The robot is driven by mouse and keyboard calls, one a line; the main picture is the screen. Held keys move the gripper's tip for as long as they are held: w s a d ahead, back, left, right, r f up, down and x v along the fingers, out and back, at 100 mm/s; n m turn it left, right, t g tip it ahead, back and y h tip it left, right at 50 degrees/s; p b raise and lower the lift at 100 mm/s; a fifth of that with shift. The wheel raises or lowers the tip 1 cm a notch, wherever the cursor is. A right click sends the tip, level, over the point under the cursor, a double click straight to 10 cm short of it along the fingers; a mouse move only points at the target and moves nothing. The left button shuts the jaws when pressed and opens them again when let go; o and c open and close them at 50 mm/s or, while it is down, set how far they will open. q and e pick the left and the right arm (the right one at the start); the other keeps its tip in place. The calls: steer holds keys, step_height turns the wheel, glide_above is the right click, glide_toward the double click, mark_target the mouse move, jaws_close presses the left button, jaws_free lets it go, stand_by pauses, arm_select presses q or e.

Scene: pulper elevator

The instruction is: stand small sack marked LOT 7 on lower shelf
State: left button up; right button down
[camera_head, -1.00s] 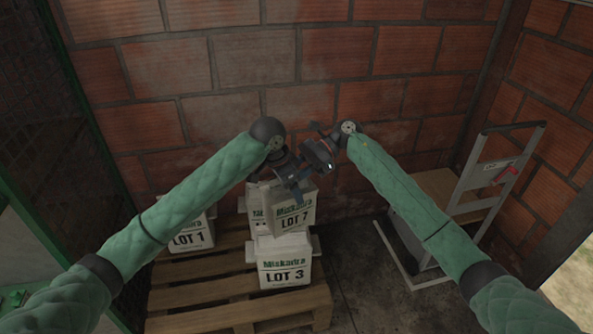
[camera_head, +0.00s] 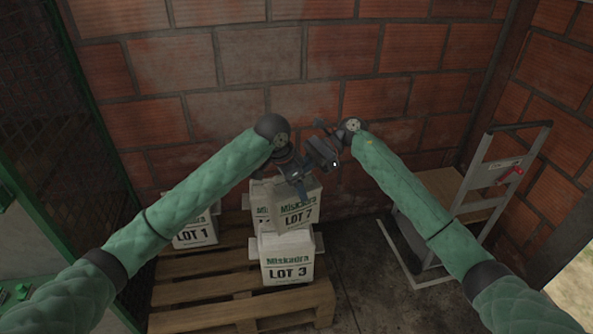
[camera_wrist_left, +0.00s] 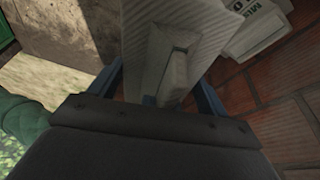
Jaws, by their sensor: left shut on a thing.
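The small white sack marked LOT 7 (camera_head: 298,214) hangs slightly tilted from my left gripper (camera_head: 299,184), in front of another sack and above the LOT 3 sack. Whether its bottom touches the LOT 3 sack is unclear. In the left wrist view, the blue fingers of my left gripper (camera_wrist_left: 168,95) stand either side of the raised fold on the sack's top (camera_wrist_left: 165,45). My right gripper (camera_head: 322,150) is close beside the left one, above the sack; its fingers are too dark and overlapped to read. No shelf can be made out.
The LOT 3 sack (camera_head: 288,270) and LOT 1 sack (camera_head: 196,233) stand on a wooden pallet (camera_head: 205,292). A hand truck (camera_head: 488,185) with a box is at the right. A brick wall (camera_head: 250,55) closes the back. Bare floor (camera_head: 365,285) lies between pallet and truck.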

arm_select(q)
steer(key=shift+w+a, duration=0.15)
stand_by(0.6)
steer(key=o, duration=1.9)
steer(key=shift+o, duration=0.8)
steer(key=shift+r, duration=0.1)
